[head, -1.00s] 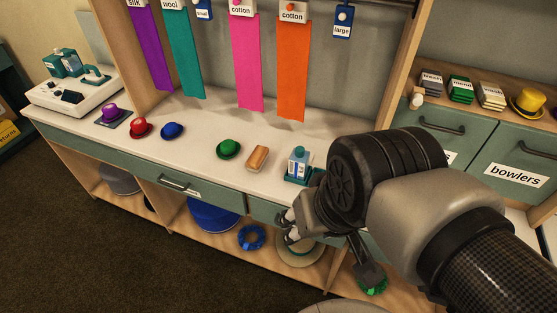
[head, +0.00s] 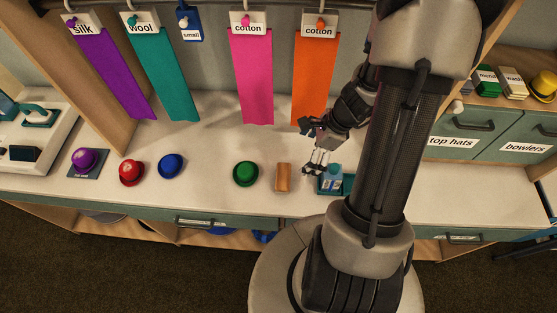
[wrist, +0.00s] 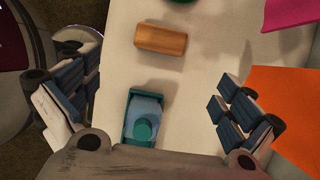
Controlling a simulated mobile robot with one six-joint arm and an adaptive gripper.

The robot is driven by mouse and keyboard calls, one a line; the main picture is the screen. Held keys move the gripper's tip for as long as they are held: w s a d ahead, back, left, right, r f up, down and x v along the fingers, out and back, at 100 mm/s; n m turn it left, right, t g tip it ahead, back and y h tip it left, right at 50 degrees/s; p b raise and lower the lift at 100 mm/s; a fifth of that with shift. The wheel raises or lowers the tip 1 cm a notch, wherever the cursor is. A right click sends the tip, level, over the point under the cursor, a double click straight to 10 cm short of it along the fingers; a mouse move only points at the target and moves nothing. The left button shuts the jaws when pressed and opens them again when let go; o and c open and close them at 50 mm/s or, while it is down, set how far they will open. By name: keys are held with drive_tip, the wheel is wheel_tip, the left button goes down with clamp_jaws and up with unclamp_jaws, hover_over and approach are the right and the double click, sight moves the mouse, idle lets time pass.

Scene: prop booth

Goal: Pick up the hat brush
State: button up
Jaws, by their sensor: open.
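The hat brush (head: 283,178), a tan wooden block, lies on the white counter between the green hat and the teal tray. In the wrist view the hat brush (wrist: 161,39) lies crosswise near the top, beyond the fingertips and touched by neither. My gripper (head: 316,168) is open and empty above the counter, just right of the brush in the head view. The brush's bristles cannot be made out.
Green (head: 245,173), blue (head: 171,166), red (head: 131,172) and purple (head: 85,160) hats sit to the left. Pink (head: 251,80) and orange (head: 314,78) cloths hang behind.

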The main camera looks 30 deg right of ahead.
sight(284, 175)
drive_tip(key=b+x, duration=0.6)
drive_tip(key=x, duration=0.6)
drive_tip(key=shift+f, duration=0.25)
drive_tip(key=b+x, duration=0.3)
drive_tip(key=x, duration=0.2)
drive_tip(key=shift+w+d, duration=0.1)
drive_tip(key=shift+d, duration=0.05)
drive_tip(key=c, duration=0.9)
drive_tip(key=shift+r, duration=0.1)
drive_tip(key=shift+c, duration=0.2)
wheel_tip(284, 175, up, 20)
drive_tip(key=p, duration=1)
drive_tip(key=shift+p, duration=0.35)
